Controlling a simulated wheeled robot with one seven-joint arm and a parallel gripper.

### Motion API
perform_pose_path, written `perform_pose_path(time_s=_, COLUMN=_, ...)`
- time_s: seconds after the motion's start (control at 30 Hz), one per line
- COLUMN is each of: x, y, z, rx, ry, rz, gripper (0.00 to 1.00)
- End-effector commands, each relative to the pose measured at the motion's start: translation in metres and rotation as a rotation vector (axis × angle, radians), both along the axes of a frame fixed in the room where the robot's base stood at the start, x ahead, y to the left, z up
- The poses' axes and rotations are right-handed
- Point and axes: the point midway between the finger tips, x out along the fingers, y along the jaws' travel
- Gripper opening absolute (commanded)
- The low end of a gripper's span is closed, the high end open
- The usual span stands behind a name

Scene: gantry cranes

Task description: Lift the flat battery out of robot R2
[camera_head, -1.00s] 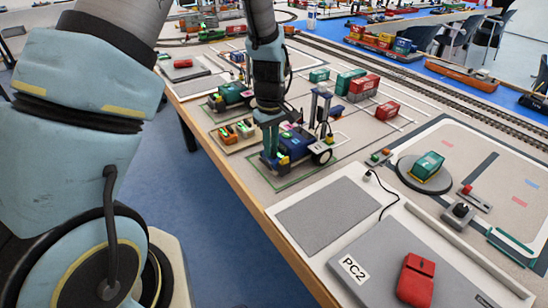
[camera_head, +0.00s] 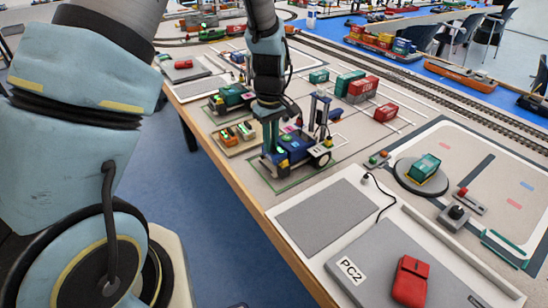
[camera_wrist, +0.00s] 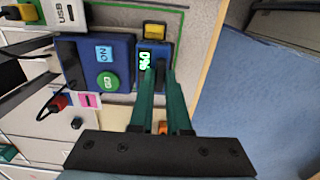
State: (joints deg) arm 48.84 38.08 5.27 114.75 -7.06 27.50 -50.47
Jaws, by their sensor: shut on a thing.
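Robot R2 (camera_head: 298,150), as I take it, is a small blue wheeled vehicle with a dark upright mast, on the table near its front edge. My gripper (camera_head: 270,150) reaches down over the vehicle's near left end. In the wrist view its green fingers (camera_wrist: 160,78) are shut on the battery. Whether it still touches its seat cannot be told.
A tan tray (camera_head: 240,147) with several coloured blocks stands just left of the vehicle. Another green and blue vehicle (camera_head: 232,96) is behind it. The mast (camera_head: 316,118) rises close to my gripper. A grey pad (camera_head: 325,215) lies clear in front.

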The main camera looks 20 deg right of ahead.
Motion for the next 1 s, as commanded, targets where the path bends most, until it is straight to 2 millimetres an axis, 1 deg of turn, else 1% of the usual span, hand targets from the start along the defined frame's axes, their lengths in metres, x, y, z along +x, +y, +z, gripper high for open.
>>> perform_pose_path(time_s=0.03, x=0.000, y=0.000, z=0.005, rx=-0.001, ry=0.000, rz=0.000, gripper=0.00)
perform_pose_path(time_s=0.73, x=0.000, y=0.000, z=0.038, rx=-0.002, ry=-0.001, rz=0.000, gripper=0.00)
perform_pose_path(time_s=1.0, x=0.000, y=0.000, z=0.041, rx=-0.001, ry=-0.001, rz=0.000, gripper=0.00)
